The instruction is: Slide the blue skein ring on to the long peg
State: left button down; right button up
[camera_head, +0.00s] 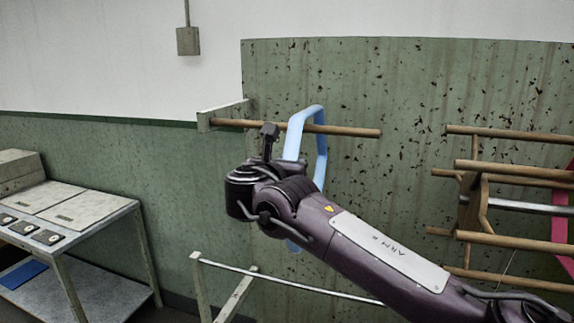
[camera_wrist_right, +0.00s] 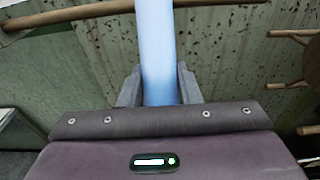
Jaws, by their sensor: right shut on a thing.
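The blue skein ring (camera_head: 321,160) stands upright at the long peg (camera_head: 355,131) in the head view. The peg sticks out to the right from a pale bracket on the wall. Its left band crosses in front of the peg, and the peg appears to run through the ring, with its free end to the right. My right gripper (camera_wrist_right: 158,88) is shut on the ring's band (camera_wrist_right: 157,45) in the right wrist view. In the head view my right arm hides the gripper's fingers and the ring's lower part. My left gripper is not in view.
A wooden reel (camera_head: 480,200) with several bars stands at the right. A bench with boxes (camera_head: 60,200) is at the left. A low rail (camera_head: 290,284) runs below my arm. The stained green wall panel (camera_head: 420,80) is behind the peg.

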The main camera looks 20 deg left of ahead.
jog(key=shift+s+a+f, duration=0.1)
jog(key=shift+a+f, duration=0.1)
jog(key=shift+f, duration=0.1)
jog(key=shift+b, duration=0.3)
jog(key=shift+f+b, duration=0.3)
jog(key=shift+f, duration=0.2)
